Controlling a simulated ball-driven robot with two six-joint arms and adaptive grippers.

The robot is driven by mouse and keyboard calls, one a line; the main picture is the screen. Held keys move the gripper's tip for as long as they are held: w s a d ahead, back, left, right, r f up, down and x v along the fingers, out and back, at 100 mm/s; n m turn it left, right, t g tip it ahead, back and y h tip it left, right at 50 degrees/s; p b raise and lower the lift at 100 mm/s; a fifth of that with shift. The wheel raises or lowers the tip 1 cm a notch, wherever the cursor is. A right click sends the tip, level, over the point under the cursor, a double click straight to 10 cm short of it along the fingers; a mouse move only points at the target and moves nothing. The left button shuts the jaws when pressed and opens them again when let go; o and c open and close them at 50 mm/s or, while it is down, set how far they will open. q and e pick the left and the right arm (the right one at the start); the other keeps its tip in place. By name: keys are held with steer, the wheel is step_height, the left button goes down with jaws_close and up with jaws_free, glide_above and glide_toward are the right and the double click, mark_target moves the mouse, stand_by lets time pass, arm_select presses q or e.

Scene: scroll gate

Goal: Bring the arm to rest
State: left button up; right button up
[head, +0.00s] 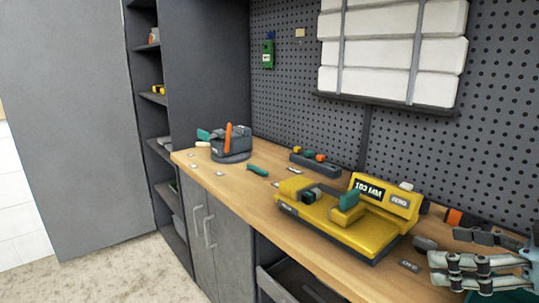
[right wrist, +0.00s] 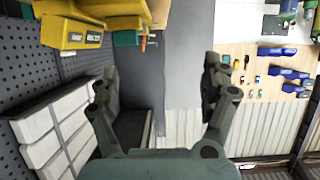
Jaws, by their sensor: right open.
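My right gripper (head: 478,262) is at the lower right of the head view, beside the front right part of the workbench. In the right wrist view the gripper (right wrist: 160,92) has its two fingers wide apart, with nothing between them. Behind the fingers are a grey panel and a pale slatted surface, both at a distance. My left gripper shows in neither view.
A wooden workbench (head: 262,196) carries a yellow machine (head: 358,236) with a display, close to my right gripper. A pegboard (head: 290,100) with white stacked blocks (head: 392,52) rises behind. Floor at left is clear.

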steer(key=s+a+f+g+h, duration=0.3)
steer(key=s+a+f, duration=0.1)
steer(key=s+f, duration=0.4)
steer(key=s+d+f+m+g+h, duration=0.2)
steer(key=s+m+h, duration=0.1)
steer(key=s, duration=0.2)
steer(key=s+d+f+m+g+h, duration=0.2)
steer(key=s+f+m+h, duration=0.1)
steer(key=s+m, duration=0.15)
step_height(320, 180, down, 28)
steer(key=s+d+g+b, duration=0.1)
steer(key=s+d+b, duration=0.1)
steer(key=s+b, duration=0.15)
arm_select(q)
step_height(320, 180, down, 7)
steer(key=b, duration=0.4)
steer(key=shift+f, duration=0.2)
arm_select(e)
steer(key=s+d+f+g, duration=0.1)
steer(key=s+f, duration=1.6)
steer(key=f, duration=0.2)
steer(key=shift+s+d+f+g, duration=0.15)
steer(key=shift+s+f+g, duration=0.2)
steer(key=shift+g, duration=0.05)
